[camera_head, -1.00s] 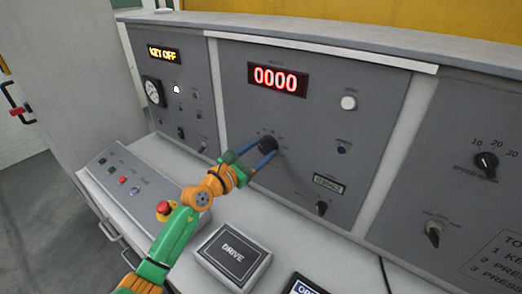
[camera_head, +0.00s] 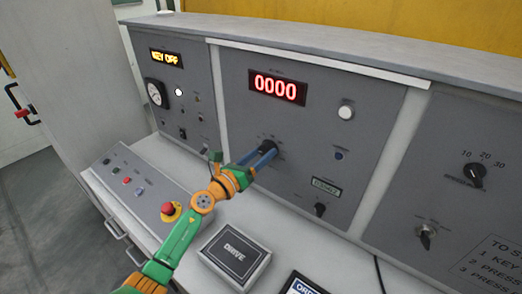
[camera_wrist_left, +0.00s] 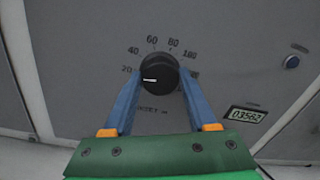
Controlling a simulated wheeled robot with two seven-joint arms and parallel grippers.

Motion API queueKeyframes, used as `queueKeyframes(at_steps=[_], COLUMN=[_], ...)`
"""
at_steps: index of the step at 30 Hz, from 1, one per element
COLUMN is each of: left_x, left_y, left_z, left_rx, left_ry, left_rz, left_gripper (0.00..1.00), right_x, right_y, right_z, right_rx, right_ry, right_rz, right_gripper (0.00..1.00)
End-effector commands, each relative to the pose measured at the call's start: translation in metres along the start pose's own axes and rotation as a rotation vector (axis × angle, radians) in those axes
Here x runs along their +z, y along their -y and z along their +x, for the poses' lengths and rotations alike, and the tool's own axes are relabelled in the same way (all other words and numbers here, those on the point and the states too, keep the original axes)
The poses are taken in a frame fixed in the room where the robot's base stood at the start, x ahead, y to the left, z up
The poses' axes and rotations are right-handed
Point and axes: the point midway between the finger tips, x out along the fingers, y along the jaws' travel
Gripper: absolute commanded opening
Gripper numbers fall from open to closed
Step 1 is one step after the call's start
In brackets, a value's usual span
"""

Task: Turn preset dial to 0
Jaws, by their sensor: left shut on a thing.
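The preset dial is a round black knob (camera_wrist_left: 158,73) with a white pointer line, on the grey middle panel. In the left wrist view its pointer points left, near or slightly below the 20 mark (camera_wrist_left: 126,70); other marks run from 40 up over the top to the right. My left gripper (camera_head: 267,151) is shut on the dial, with one blue finger on each side of it. In the head view the fingers largely hide the dial. My right gripper is not in view.
A red 0000 display (camera_head: 278,87) sits above the dial. A small counter (camera_head: 326,187) and a black knob (camera_head: 320,210) are to its lower right. A DRIVE box (camera_head: 235,254) and a red mushroom button (camera_head: 169,209) are on the desk below my arm.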

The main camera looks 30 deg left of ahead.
Motion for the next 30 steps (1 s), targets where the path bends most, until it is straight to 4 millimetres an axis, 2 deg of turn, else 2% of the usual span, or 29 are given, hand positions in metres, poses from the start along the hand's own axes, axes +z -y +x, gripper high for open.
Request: queueKeyframes(at_steps=[15, 30], left_x=[0.001, 0.0], left_y=[0.0, 0.0], left_z=[0.0, 0.0], left_rx=[0.007, 0.008], left_ry=[0.025, 0.034], left_rz=[-0.442, -0.633], left_gripper=[0.02, 0.02], right_x=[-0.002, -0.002], right_y=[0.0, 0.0], right_z=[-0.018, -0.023], right_rx=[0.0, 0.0], right_ry=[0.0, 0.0], right_rz=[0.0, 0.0], right_gripper=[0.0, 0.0])
